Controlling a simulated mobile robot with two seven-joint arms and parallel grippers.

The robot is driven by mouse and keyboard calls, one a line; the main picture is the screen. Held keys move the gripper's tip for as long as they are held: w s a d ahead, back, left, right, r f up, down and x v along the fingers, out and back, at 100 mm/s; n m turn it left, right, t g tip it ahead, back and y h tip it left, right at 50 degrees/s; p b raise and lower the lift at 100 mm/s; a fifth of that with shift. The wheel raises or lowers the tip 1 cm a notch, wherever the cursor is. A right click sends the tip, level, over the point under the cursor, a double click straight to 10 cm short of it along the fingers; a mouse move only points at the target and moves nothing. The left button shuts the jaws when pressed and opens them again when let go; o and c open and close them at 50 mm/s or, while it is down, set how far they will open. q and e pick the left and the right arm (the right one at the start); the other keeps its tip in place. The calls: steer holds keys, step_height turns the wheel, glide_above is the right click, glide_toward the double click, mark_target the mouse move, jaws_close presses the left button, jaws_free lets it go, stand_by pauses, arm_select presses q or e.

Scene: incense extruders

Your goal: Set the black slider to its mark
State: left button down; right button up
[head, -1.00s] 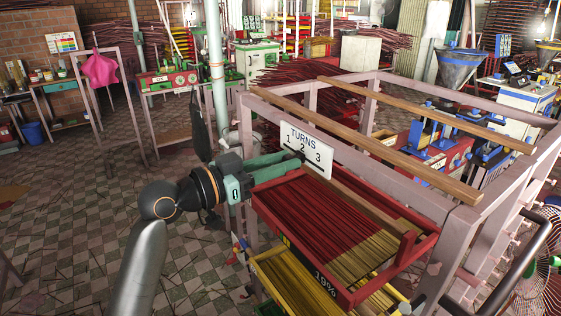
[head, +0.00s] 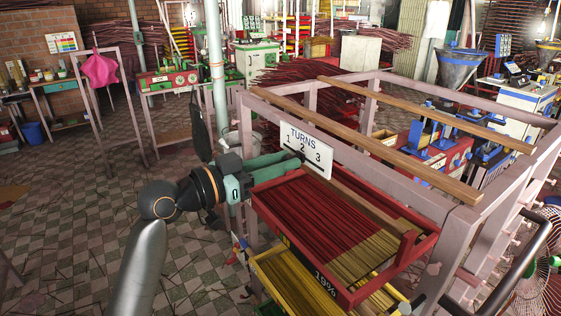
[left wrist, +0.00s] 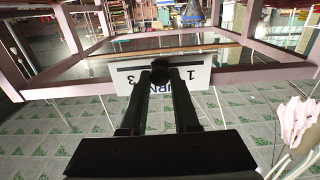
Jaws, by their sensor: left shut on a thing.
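A white plate (head: 318,168) marked TURNS with 1, 2 and 3 is fixed to the pinkish frame above the red tray. My left gripper (head: 298,156) reaches it from the left, with its fingertips at the plate's lower edge. In the left wrist view the plate (left wrist: 200,77) appears upside down, with a dark slot along it. The black slider (left wrist: 160,68) sits in the slot between the fingertips of my left gripper (left wrist: 160,74), which is shut on it. It stands between the 1 and the 3; the fingers hide the 2 there. My right gripper is out of view.
A red tray (head: 350,297) of red and tan sticks and a yellow tray (head: 290,299) sit below the plate. Wooden rails (head: 400,165) cross the frame. A fan (head: 543,255) stands at the right edge.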

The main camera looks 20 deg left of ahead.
mark_target(287, 145)
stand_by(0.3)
arm_select(q)
steer(key=w+a+b, duration=0.1)
steer(key=a, duration=0.1)
steer(key=w+a, duration=0.1)
steer(key=w, duration=0.1)
steer(key=shift+a+f+b, duration=0.1)
steer(key=shift+a+b, duration=0.25)
steer(key=shift+b, duration=0.05)
steer(key=shift+a, duration=0.1)
steer(key=c, duration=0.7)
jaws_free()
steer(key=shift+a, duration=0.1)
steer(key=b+v, duration=0.3)
steer(key=v, duration=0.9)
steer(key=shift+s+a, duration=0.1)
steer(key=shift+s, duration=0.1)
